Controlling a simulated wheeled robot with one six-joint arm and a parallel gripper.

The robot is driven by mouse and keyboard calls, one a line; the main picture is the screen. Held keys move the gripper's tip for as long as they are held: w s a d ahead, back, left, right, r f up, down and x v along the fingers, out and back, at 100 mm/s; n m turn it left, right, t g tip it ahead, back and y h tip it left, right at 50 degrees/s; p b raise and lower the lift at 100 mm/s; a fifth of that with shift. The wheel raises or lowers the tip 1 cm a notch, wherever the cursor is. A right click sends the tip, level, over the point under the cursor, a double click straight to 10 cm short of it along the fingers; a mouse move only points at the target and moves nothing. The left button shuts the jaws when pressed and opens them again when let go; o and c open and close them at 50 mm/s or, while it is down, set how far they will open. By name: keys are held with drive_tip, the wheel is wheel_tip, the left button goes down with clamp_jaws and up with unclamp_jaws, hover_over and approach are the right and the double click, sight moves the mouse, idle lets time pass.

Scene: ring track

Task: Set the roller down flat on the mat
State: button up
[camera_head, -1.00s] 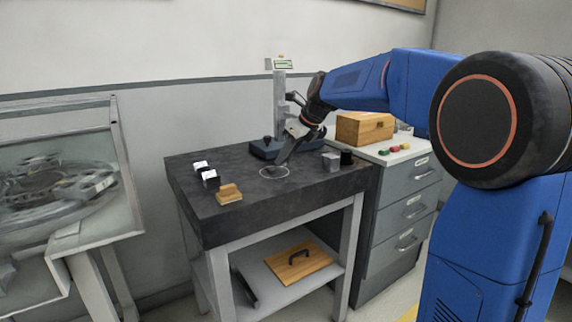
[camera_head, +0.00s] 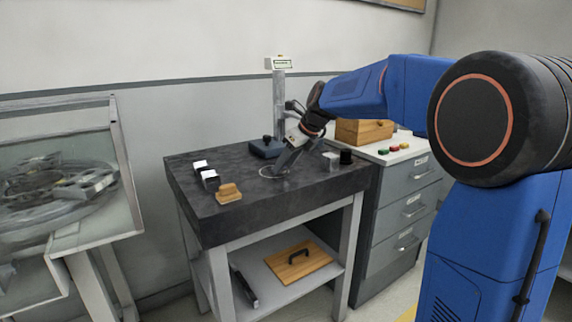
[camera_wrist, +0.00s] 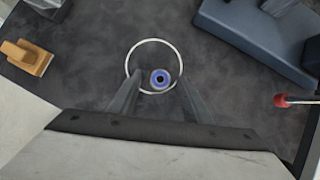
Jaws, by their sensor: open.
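The roller (camera_wrist: 160,79) is a small round piece, blue with a pale ring and a dark centre, seen end-on in the wrist view. It appears inside the thin white circle of the mat (camera_wrist: 147,57), toward its lower right part. My gripper (camera_wrist: 160,88) is open, with one finger on each side of the roller and gaps visible between. Whether the roller's underside rests fully on the mat cannot be told. In the head view, my gripper (camera_head: 277,173) is low over the circle on the dark bench top, and the roller is too small or hidden to make out.
A gauge stand (camera_head: 280,105) rises behind the gripper; its blue-grey base shows in the wrist view (camera_wrist: 255,30), with a red-tipped rod (camera_wrist: 283,100) at right. A wooden block (camera_head: 228,194) and two black-and-white blocks stand left. A grey block (camera_head: 331,161) and black cylinder (camera_head: 346,157) stand right.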

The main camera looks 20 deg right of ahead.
drive_tip(key=v, duration=1.2)
